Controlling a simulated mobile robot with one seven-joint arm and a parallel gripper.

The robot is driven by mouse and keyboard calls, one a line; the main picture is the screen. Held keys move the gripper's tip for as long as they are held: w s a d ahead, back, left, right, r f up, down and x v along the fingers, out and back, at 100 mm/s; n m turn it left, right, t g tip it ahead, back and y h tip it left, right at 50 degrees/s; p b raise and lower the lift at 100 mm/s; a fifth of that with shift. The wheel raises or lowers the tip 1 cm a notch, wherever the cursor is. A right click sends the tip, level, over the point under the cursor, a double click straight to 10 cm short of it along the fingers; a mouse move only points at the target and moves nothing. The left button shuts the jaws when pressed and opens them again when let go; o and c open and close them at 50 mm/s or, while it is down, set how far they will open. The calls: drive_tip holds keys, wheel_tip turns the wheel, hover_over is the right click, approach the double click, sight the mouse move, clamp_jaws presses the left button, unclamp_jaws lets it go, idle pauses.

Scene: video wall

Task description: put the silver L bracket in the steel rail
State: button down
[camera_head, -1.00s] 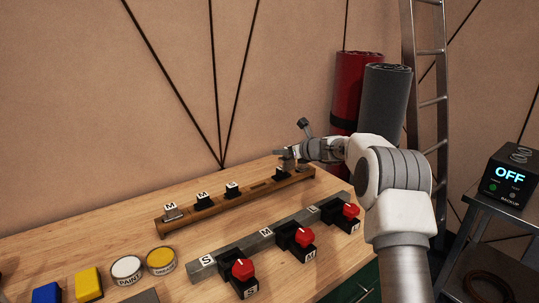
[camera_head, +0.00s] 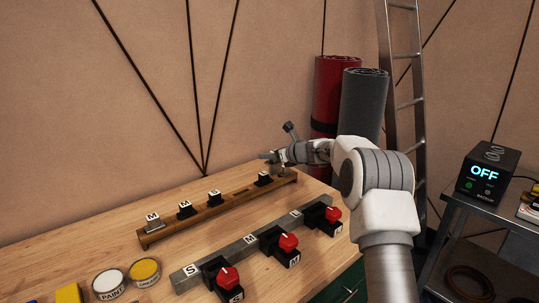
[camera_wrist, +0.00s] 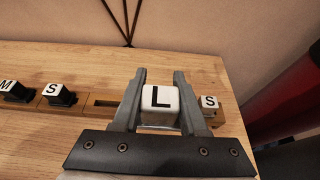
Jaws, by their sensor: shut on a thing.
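My gripper (camera_head: 276,160) is shut on a piece with a white cap marked L (camera_wrist: 160,99), apparently the silver L bracket. In the wrist view the cap sits between both fingers; the part below it is hidden. In the head view a small grey edge shows at my fingertips, above the far right end of the wooden rail (camera_head: 228,203).
The wooden rail holds several capped pieces, including a silver M piece (camera_head: 152,222) and a black S piece (camera_head: 264,179). Red-knobbed black switches (camera_head: 287,245) line the steel rail's front. Rolled mats (camera_head: 362,108) stand behind the table.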

drive_tip(key=s+d+p, duration=0.3)
drive_tip(key=s+d, duration=0.9)
drive_tip(key=shift+w+f+b, duration=0.1)
drive_tip(key=shift+f+b, duration=1.8)
drive_tip(key=shift+f, duration=0.6)
drive_tip(key=shift+f+b, duration=0.4)
drive_tip(key=shift+f, duration=0.1)
drive_tip(key=shift+f+b, duration=0.55)
drive_tip(key=shift+f, duration=0.15)
drive_tip(key=shift+f, duration=0.15)
drive_tip(key=shift+f+b, duration=0.55)
drive_tip(key=shift+f, duration=0.15)
